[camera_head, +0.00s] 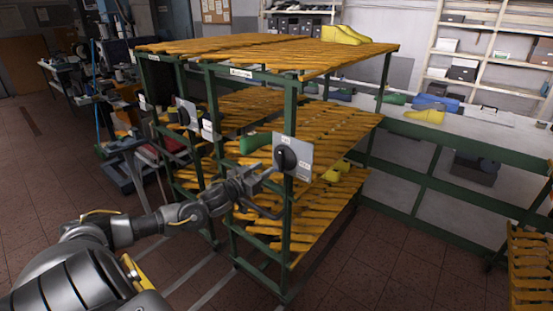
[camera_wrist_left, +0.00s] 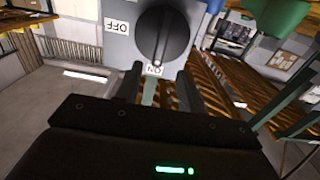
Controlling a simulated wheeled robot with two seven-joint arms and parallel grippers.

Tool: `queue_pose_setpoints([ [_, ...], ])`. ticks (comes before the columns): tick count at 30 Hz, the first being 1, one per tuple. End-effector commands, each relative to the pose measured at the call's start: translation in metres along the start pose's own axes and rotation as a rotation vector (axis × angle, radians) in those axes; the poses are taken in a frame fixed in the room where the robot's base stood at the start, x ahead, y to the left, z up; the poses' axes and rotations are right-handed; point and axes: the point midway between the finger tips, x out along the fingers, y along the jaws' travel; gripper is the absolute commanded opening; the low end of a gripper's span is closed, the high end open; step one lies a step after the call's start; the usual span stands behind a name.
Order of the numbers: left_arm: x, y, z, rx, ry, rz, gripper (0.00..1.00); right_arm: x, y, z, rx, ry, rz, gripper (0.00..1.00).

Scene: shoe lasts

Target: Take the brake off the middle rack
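The middle rack (camera_head: 292,110) is a green frame with orange slatted shelves. A grey panel (camera_head: 305,150) on its front post carries a round black brake knob (camera_head: 286,158). In the left wrist view the knob (camera_wrist_left: 165,35) has a raised ridge, whose lower end lies by the ON label (camera_wrist_left: 154,70). The OFF label (camera_wrist_left: 116,26) is to the left of the knob. My left gripper (camera_head: 277,192) is open and empty in front of the panel, just below the knob. Its fingers (camera_wrist_left: 160,90) are spread and appear apart from the knob. My right gripper is out of view.
Another rack (camera_head: 165,95) with its own knob panel (camera_head: 187,113) stands to the left. Yellow lasts (camera_head: 345,34) and a green last (camera_head: 255,143) lie on the shelves. A bench (camera_head: 430,140) runs behind. Part of another rack (camera_head: 530,265) shows at right. The front floor is clear.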

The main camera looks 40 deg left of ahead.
Motion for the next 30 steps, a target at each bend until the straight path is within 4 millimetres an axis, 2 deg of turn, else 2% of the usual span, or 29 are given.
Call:
queue_pose_setpoints([
  [6, 0.039, -0.001, -0.004, -0.002, 0.002, -0.004, 0.39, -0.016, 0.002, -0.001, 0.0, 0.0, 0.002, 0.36],
  [13, 0.069, -0.001, -0.002, -0.001, 0.001, -0.002, 0.39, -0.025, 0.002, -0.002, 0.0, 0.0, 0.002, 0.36],
  [18, 0.079, 0.0, 0.0, 0.0, -0.001, -0.001, 0.39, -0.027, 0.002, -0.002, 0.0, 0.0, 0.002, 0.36],
  [27, 0.08, 0.0, 0.001, 0.001, -0.001, 0.0, 0.39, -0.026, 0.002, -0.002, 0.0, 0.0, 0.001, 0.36],
  [30, 0.08, 0.0, 0.001, 0.001, -0.001, 0.0, 0.26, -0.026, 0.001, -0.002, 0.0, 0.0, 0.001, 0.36],
])
